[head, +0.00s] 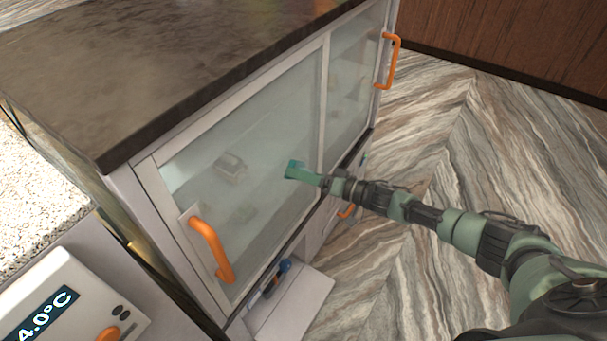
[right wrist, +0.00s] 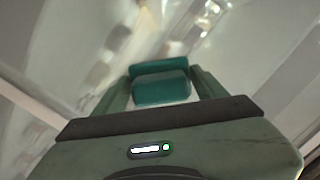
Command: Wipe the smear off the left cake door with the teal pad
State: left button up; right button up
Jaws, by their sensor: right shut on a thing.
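The left cake door (head: 190,170) is a glass panel in a pale frame with an orange handle (head: 211,249) at its lower left. My right gripper (head: 304,174) is shut on the teal pad (head: 292,167) at the right part of this door. The pad appears at or very close to the glass; I cannot tell whether it touches. In the right wrist view the pad (right wrist: 160,86) sits between the two fingers. I cannot make out a distinct smear; the glass looks hazy, with blurred shapes behind it. My left gripper is not in view.
A second glass door (head: 352,75) with an orange handle (head: 390,60) adjoins at the right. A dark countertop (head: 150,60) overhangs the doors. An open drawer (head: 300,300) juts out below, with a blue item (head: 284,267). A temperature display unit (head: 60,300) stands lower left. The floor at right is clear.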

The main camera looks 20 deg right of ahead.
jog(key=p+v, duration=0.2)
jog(key=v, duration=0.4)
jog(key=shift+s+f, duration=0.15)
jog(key=shift+f, duration=0.1)
jog(key=shift+a, duration=0.15)
jog(key=shift+p+v, duration=0.5)
jog(key=shift+v, duration=0.95)
jog(key=shift+s+a+f, duration=0.1)
jog(key=shift+a+f, duration=0.05)
